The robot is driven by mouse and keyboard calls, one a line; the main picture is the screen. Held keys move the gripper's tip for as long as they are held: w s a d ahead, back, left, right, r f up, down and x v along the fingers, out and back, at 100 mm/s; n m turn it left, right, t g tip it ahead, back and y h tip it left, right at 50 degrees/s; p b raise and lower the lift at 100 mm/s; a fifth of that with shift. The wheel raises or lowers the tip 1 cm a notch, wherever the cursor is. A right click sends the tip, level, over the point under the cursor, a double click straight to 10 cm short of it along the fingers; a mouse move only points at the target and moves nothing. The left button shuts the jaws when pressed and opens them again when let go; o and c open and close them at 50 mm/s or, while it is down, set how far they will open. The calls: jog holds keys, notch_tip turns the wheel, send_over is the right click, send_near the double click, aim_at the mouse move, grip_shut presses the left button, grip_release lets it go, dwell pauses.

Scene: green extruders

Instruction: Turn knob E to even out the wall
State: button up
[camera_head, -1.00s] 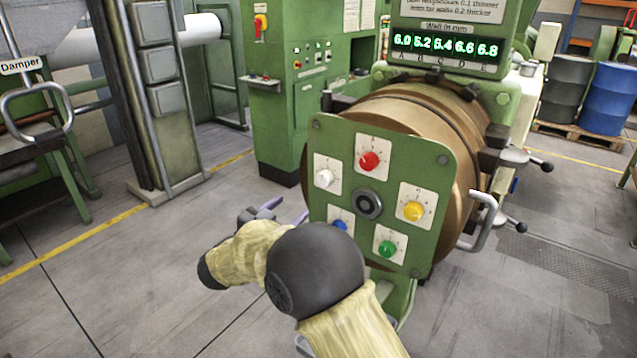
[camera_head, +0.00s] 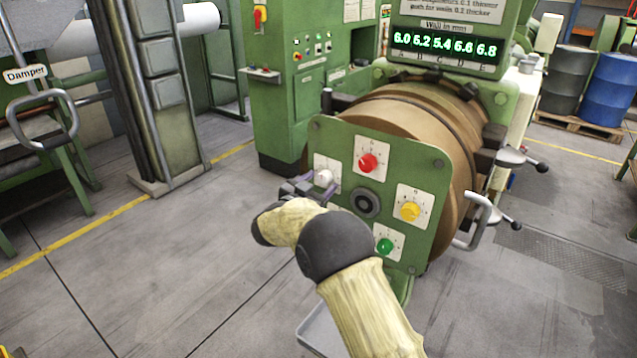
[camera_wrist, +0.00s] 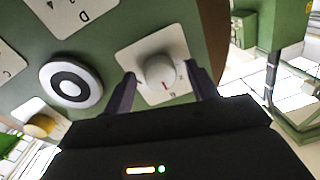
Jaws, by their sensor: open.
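The white knob (camera_head: 323,177) sits on a pale plate at the upper left of the green panel (camera_head: 330,133). In the wrist view this knob (camera_wrist: 160,71) has a red pointer mark; its plate's letter is hard to read. The plate beside it reads D. My gripper (camera_wrist: 161,84) is open, with one finger on each side of the white knob and gaps visible. In the head view my gripper (camera_head: 306,184) is at the panel's left edge. The wall display (camera_head: 446,46) shows several readings, about 6.0 at left and 6.8 at right.
Red (camera_head: 367,162), yellow (camera_head: 410,211) and green (camera_head: 384,246) knobs surround a dark central ring (camera_head: 365,203). My arm hides the blue knob. A metal handle (camera_head: 478,222) juts out at the panel's right.

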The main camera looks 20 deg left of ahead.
jog(key=c, duration=1)
jog(key=shift+f+m+b, duration=0.15)
jog(key=shift+m+b, duration=0.25)
jog(key=shift+b, duration=0.45)
jog(key=m+b, duration=0.2)
jog(key=b, duration=0.2)
jog(key=shift+f, duration=0.2)
jog(key=m+b, duration=0.5)
jog(key=b, duration=0.1)
jog(key=shift+b, duration=0.4)
jog(key=m+b, duration=0.4)
jog(key=b, duration=0.1)
jog(key=shift+a+m+h, duration=0.15)
jog(key=shift+m+h, duration=0.25)
jog(key=m+b, duration=0.3)
jog(key=shift+r+m+b, duration=0.25)
jog(key=shift+m+b, duration=0.1)
jog(key=shift+m, duration=0.05)
jog(key=shift+r+h, duration=0.1)
jog(key=shift+h, duration=0.2)
